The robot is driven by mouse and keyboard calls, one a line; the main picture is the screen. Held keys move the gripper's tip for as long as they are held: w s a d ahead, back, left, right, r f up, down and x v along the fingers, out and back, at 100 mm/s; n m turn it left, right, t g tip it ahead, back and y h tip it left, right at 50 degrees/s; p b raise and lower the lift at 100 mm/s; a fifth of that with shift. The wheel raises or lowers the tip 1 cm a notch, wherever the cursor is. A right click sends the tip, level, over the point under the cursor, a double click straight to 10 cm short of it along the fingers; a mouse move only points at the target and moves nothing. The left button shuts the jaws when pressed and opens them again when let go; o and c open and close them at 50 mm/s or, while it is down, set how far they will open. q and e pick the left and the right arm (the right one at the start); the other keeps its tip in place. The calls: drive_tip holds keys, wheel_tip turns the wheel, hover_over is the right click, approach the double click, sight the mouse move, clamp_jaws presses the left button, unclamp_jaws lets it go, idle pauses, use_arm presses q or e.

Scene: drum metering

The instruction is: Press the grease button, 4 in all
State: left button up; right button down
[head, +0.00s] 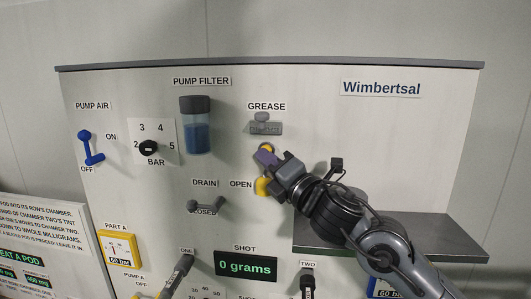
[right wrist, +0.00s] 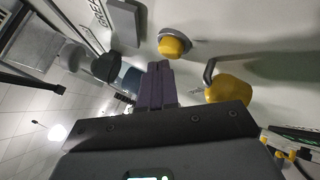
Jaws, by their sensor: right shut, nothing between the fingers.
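The grease button (head: 264,148) is a small round yellow button below the GREASE label (head: 266,106). In the head view my gripper partly covers it. In the right wrist view the yellow button (right wrist: 172,45) shows in a grey collar, just beyond my fingertips. My right gripper (head: 266,157) is shut and empty, its dark purple fingers (right wrist: 157,68) pointing at the panel close to the button. I cannot tell whether the tips touch it. My left gripper is in neither view.
A grey fitting (head: 264,127) sits just above the button. A yellow knob (head: 262,186) beside the OPEN label is close below my gripper. A grey shelf (head: 430,228) juts out at the right, behind my arm. The drain handle (head: 206,205) is lower left.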

drive_tip(key=shift+w, duration=0.5)
idle(0.6)
drive_tip(key=shift+s, duration=0.1)
drive_tip(key=shift+s+b, duration=0.4)
drive_tip(key=shift+s, duration=0.45)
drive_tip(key=shift+a, duration=0.1)
drive_tip(key=shift+s, duration=0.1)
